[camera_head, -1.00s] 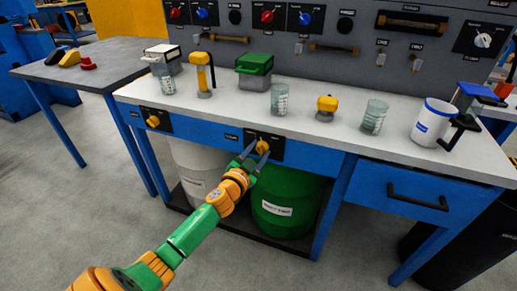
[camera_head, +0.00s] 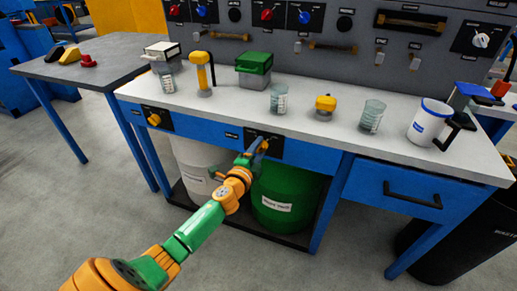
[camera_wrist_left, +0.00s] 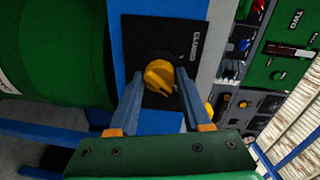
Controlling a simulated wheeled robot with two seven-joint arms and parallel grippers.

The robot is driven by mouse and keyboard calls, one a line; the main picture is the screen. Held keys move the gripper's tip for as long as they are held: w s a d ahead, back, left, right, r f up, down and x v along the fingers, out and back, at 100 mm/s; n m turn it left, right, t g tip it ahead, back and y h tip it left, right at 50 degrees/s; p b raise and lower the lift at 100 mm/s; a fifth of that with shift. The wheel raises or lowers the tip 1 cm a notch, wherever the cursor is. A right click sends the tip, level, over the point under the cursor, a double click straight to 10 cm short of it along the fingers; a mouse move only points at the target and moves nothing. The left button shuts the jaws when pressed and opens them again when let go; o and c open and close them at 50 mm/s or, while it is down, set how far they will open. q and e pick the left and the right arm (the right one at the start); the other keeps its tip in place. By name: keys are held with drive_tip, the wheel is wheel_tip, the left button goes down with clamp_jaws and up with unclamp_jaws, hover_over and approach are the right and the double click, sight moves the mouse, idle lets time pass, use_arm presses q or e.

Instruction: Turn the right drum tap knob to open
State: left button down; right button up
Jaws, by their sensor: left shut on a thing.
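The right drum tap knob (camera_wrist_left: 160,76) is yellow and sits on a black plate (camera_wrist_left: 185,30) marked CLOSED on the blue bench front. In the wrist view it lies between the two fingertips of my left gripper (camera_wrist_left: 159,80). In the head view my left gripper (camera_head: 257,147) reaches the right plate (camera_head: 275,146) and hides most of the knob. The gripper is shut on the knob. The green drum (camera_head: 285,190) stands under the bench below this plate. My right gripper is in neither view.
A second yellow knob (camera_head: 154,119) is on the bench front to the left, above a white drum (camera_head: 194,165). A drawer handle (camera_head: 413,196) sticks out at the right. Beakers, bottles and a mug (camera_head: 428,122) stand on the bench top (camera_head: 340,138).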

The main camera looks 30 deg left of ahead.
use_arm(q)
drive_tip(key=shift+m, duration=0.8)
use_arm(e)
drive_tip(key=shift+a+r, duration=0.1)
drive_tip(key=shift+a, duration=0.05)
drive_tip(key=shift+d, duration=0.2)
use_arm(q)
drive_tip(key=shift+c, duration=1.7)
unclamp_jaws()
drive_tip(key=p+v, duration=0.1)
drive_tip(key=v, duration=0.6)
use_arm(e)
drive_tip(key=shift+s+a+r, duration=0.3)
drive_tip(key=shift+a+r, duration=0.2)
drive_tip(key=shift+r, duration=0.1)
